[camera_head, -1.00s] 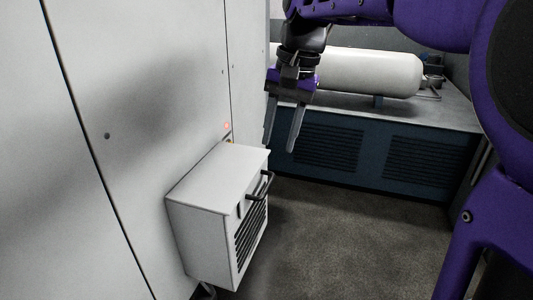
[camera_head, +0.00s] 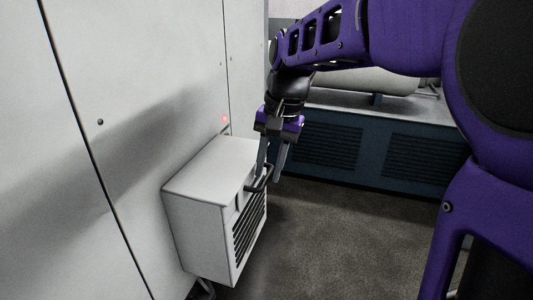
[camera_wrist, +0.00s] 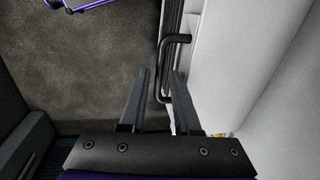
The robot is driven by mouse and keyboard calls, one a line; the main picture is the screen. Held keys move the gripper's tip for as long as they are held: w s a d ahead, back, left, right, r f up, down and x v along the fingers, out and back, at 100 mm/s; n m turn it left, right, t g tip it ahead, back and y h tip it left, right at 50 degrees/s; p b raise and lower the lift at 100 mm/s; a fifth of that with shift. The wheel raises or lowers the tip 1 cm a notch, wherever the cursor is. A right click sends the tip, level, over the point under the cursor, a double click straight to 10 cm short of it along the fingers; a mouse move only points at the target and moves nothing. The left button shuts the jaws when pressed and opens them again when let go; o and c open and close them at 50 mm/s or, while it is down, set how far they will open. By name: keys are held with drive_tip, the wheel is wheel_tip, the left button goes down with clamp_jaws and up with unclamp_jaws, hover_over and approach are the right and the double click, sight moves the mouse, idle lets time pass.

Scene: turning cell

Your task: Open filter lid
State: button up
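The filter box (camera_head: 214,165) is a white housing on the tall white cabinet, with a dark slotted grille (camera_head: 248,228) on its right-hand face. Its lid carries a black bar handle (camera_head: 260,182) near the top of that face. My gripper (camera_head: 272,174) points down beside the handle, its fingers apart and empty. In the wrist view the black handle (camera_wrist: 168,62) lies just beyond the fingertips, near the right finger; my gripper (camera_wrist: 161,72) is open there. I cannot tell whether a finger touches the handle. The lid looks closed.
The white cabinet wall (camera_head: 130,60) fills the left side. A red light (camera_head: 225,119) glows above the box. A blue bench with vents (camera_head: 330,146) and a white tank (camera_head: 385,80) stand behind. The grey floor (camera_head: 330,230) right of the box is clear.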

clamp_jaws()
idle(1.2)
